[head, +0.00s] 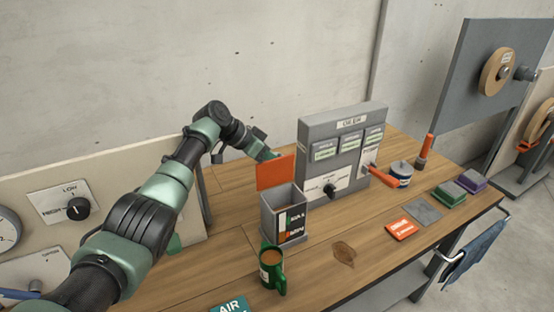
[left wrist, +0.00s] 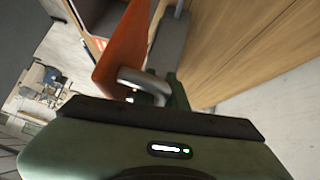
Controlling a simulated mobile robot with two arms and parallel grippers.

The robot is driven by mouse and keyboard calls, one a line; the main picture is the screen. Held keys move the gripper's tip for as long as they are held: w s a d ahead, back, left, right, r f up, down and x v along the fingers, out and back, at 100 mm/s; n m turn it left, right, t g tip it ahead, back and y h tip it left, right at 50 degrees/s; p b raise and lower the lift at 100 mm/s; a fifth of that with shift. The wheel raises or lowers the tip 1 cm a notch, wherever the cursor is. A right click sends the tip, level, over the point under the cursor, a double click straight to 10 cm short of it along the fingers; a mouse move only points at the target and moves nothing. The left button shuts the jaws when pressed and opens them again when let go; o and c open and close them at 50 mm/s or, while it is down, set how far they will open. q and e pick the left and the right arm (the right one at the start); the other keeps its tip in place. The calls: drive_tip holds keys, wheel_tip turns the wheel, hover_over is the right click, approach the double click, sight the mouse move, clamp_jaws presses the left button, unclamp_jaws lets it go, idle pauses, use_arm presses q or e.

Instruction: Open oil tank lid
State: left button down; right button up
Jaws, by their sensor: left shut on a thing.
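The oil tank (head: 268,222) is a grey open-topped box with a label on its front, standing on the workbench. Its orange lid (head: 275,173) stands upright at the tank's back edge, and the tank's mouth is uncovered. My left gripper (head: 270,156) is behind the lid, partly hidden by it. In the left wrist view the orange lid (left wrist: 124,45) is seen edge-on, with a pale grey handle (left wrist: 142,80) on it. The left gripper is shut on this handle; the fingertips are mostly hidden. My right gripper is not in view.
A grey control panel (head: 344,125) with a knob stands right of the tank. A green mug (head: 272,279) stands close in front of it. An orange-handled tool (head: 385,177), a small tin (head: 401,168) and coloured pads lie to the right. The front middle of the wooden bench is mostly clear.

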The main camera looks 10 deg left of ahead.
use_arm(q)
drive_tip(key=shift+s+f, duration=0.15)
drive_tip(key=shift+f, duration=0.05)
drive_tip(key=c, duration=1.7)
unclamp_jaws()
drive_tip(key=shift+r, duration=0.2)
drive_tip(key=shift+r, duration=0.35)
wheel_tip(320, 180, up, 11)
drive_tip(key=b, duration=0.3)
drive_tip(key=shift+r, duration=0.2)
wheel_tip(320, 180, up, 8)
drive_tip(key=shift+d+f+p, duration=0.1)
drive_tip(key=shift+f+p, duration=0.1)
drive_tip(key=shift+p, duration=0.4)
